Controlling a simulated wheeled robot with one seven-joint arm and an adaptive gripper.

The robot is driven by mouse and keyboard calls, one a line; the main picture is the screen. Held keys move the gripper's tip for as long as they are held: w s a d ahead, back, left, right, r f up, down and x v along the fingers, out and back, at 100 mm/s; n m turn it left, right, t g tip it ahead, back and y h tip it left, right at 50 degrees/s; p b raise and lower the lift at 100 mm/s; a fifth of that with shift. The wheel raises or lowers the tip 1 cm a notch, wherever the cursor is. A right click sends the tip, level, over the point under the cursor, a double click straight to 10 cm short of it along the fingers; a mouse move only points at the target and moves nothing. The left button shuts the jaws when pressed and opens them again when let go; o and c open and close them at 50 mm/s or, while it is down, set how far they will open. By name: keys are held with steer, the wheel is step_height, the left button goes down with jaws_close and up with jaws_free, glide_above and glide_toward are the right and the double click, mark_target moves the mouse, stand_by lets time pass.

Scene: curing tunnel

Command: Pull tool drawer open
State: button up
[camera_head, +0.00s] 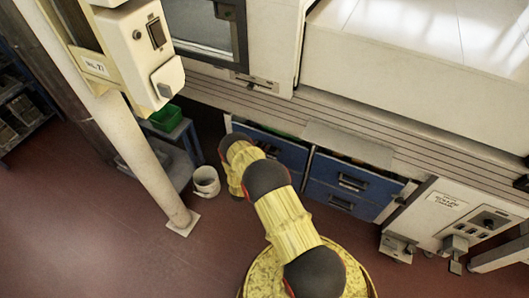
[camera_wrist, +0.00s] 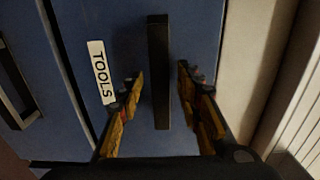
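In the wrist view a blue drawer front (camera_wrist: 205,30) carries a white label (camera_wrist: 101,72) reading TOOLS. Its long black bar handle (camera_wrist: 158,70) stands upright in the picture. My gripper (camera_wrist: 160,76) is open, with one yellow-and-black finger on each side of the handle. Gaps show between the handle and both fingers in the picture; the depth between them is hard to judge. The drawer looks shut. In the head view my yellow arm covers part of the left blue drawer unit (camera_head: 284,150), and my gripper cannot be made out there.
A second blue drawer unit (camera_head: 345,187) stands to the right. A white bucket (camera_head: 206,182) and a green bin (camera_head: 166,118) are left of my arm. A pale post (camera_head: 150,160) rises farther left. A control box (camera_head: 455,215) is at right. The red floor at lower left is clear.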

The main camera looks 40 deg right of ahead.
steer(key=shift+c, duration=0.6)
steer(key=c, duration=0.7)
jaws_close()
